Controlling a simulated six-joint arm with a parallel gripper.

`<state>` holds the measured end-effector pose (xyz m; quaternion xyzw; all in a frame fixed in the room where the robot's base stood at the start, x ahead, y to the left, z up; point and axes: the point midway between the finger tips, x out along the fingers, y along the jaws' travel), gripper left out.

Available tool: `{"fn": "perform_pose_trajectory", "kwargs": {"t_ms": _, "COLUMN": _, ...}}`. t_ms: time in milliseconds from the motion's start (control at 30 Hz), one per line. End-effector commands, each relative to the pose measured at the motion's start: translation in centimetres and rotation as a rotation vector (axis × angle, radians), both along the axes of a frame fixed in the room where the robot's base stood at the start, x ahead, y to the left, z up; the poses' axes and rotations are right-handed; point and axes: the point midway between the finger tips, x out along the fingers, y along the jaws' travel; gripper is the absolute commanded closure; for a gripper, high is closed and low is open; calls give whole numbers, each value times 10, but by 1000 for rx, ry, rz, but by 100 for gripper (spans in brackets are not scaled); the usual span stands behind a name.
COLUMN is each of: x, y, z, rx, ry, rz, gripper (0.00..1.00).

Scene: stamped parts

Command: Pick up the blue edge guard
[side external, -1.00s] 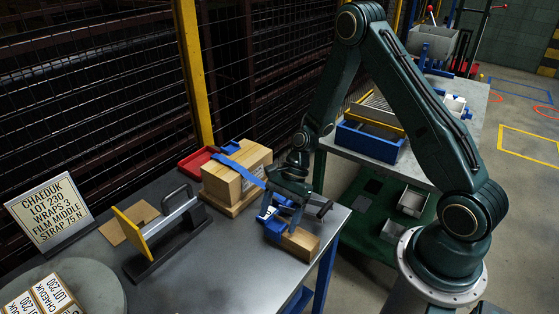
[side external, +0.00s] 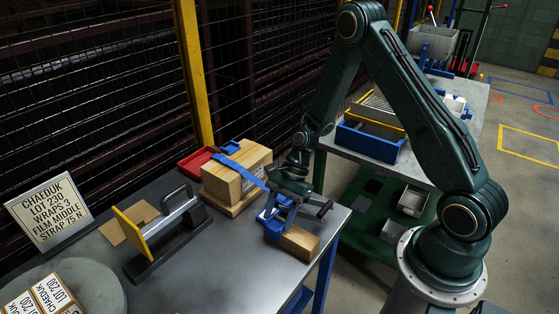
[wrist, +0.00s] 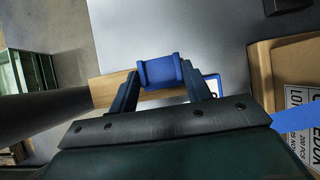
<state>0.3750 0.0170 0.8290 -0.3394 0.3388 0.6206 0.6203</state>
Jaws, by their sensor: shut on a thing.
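The blue edge guard (wrist: 160,72) is a small blue channel-shaped piece with raised ends. In the wrist view it sits between the two fingers of my gripper (wrist: 161,78), over a wooden block (wrist: 108,90). My gripper is shut on the guard. In the side view my gripper (side external: 282,208) is low over the front right of the bench, at the wooden block (side external: 301,241). There the fingers partly hide the guard, and I cannot tell whether it touches the block.
A strapped carton (side external: 236,180) stands on a wooden base close behind my gripper, with a red tray (side external: 197,160) beyond. A black-handled tool with a yellow plate (side external: 131,228) stands left. A lot sign (side external: 50,212) is farther left. Bare bench (side external: 222,263) lies between.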

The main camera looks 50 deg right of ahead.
Motion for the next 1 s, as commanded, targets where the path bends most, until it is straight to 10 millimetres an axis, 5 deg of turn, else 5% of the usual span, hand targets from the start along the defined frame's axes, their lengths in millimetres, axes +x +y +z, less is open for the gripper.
{"fn": "perform_pose_trajectory", "kwargs": {"t_ms": 467, "x": 1, "y": 0, "z": 43, "rx": 0, "ry": -5, "rz": 0, "gripper": 74}}
{"fn": "perform_pose_trajectory", "kwargs": {"t_ms": 1000, "x": 1, "y": -1, "z": 145, "rx": -2, "ry": -6, "rz": 0, "gripper": 74}}
